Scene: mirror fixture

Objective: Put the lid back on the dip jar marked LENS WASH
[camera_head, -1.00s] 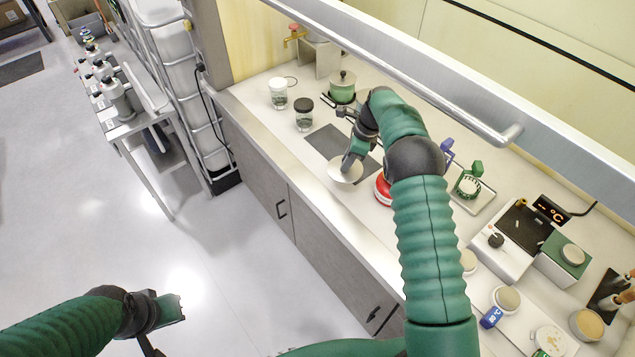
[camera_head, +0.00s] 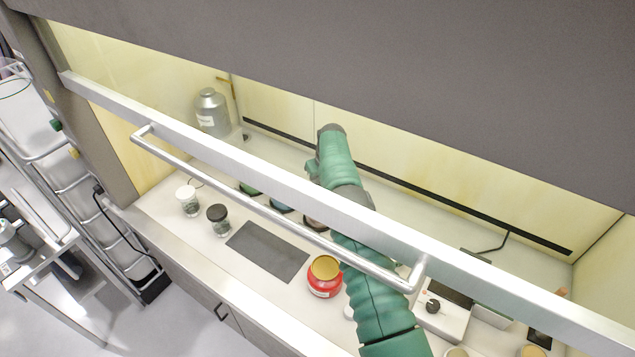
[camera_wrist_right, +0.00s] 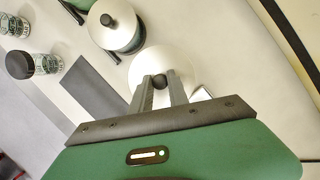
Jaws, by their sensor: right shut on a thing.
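My right gripper (camera_wrist_right: 160,88) is shut on the dark knob of a pale round lid (camera_wrist_right: 148,62), seen in the right wrist view. In the head view my right arm reaches under the hood sash, and its gripper and lid are hidden. A red jar (camera_head: 318,288) stands uncovered on the counter left of my arm, with an amber round top surface; its label is too small to read. A green jar with a steel lid and black knob (camera_wrist_right: 116,28) is beside the held lid in the wrist view. I cannot tell whether anything is beneath the held lid. My left gripper is not in view.
A white-capped jar (camera_head: 188,203) and a black-capped jar (camera_head: 218,222) stand left of a grey mat (camera_head: 268,250). The sash rail and handle (camera_head: 270,212) cross above the counter. A steel canister (camera_head: 211,110) stands at the back left. A device with a black knob (camera_head: 440,314) is right of my arm.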

